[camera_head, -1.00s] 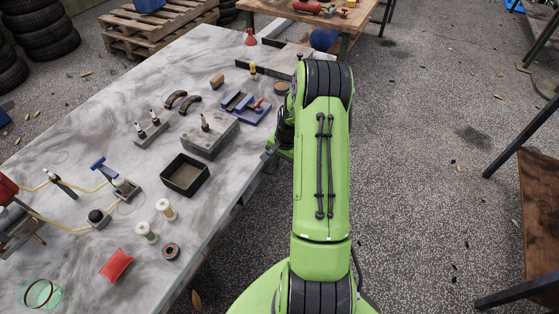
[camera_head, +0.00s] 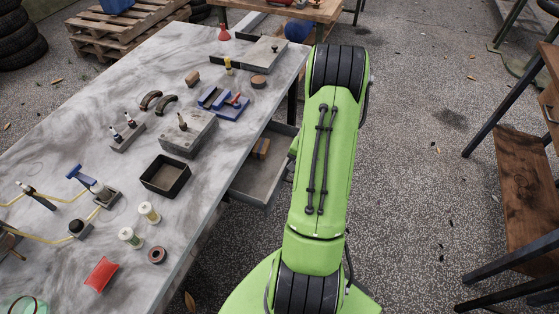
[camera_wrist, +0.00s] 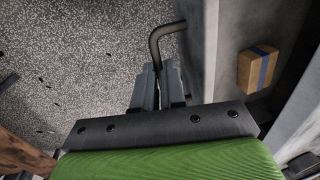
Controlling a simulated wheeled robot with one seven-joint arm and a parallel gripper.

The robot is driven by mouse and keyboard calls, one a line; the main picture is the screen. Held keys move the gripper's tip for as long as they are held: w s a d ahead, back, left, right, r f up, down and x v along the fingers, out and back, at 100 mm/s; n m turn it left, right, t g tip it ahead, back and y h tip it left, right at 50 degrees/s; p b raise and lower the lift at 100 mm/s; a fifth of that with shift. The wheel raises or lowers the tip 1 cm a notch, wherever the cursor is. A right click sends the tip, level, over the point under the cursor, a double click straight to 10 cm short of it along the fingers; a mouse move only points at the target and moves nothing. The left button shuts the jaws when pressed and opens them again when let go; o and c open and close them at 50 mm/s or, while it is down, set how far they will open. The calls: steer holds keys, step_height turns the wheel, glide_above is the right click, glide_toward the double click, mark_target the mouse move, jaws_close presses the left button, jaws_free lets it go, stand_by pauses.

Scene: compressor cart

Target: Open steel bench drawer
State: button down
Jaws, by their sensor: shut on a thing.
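The steel bench drawer (camera_head: 259,178) stands pulled out from the right side of the bench in the head view. A brown box lies inside it, and in the wrist view this box (camera_wrist: 258,68) shows a blue stripe. The drawer's wall (camera_wrist: 208,50) runs beside my gripper in the wrist view. My gripper (camera_wrist: 163,70) is shut on the dark bar handle (camera_wrist: 166,38) at the drawer's front. In the head view my green arm hides the gripper and part of the drawer front.
The grey bench top (camera_head: 75,140) holds a black tray (camera_head: 165,175), a metal block (camera_head: 188,135), spools and small tools. A wooden shelf frame (camera_head: 525,190) stands at the right. The floor between it and my arm is clear.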

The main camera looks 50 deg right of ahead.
steer(key=s+d, duration=0.2)
steer(key=s, duration=0.5)
steer(key=shift+s+d, duration=0.3)
steer(key=shift+d, duration=0.1)
steer(key=c, duration=1.5)
jaws_free()
steer(key=shift+r, duration=0.1)
steer(key=s+r+p, duration=0.1)
steer(key=r, duration=0.4)
steer(key=r+p, duration=0.2)
steer(key=r, duration=0.3)
steer(key=s+r+p, duration=0.1)
steer(key=r, duration=0.4)
steer(key=shift+s+d+r, duration=0.2)
steer(key=shift+s+d, duration=0.15)
steer(key=shift+d, duration=0.05)
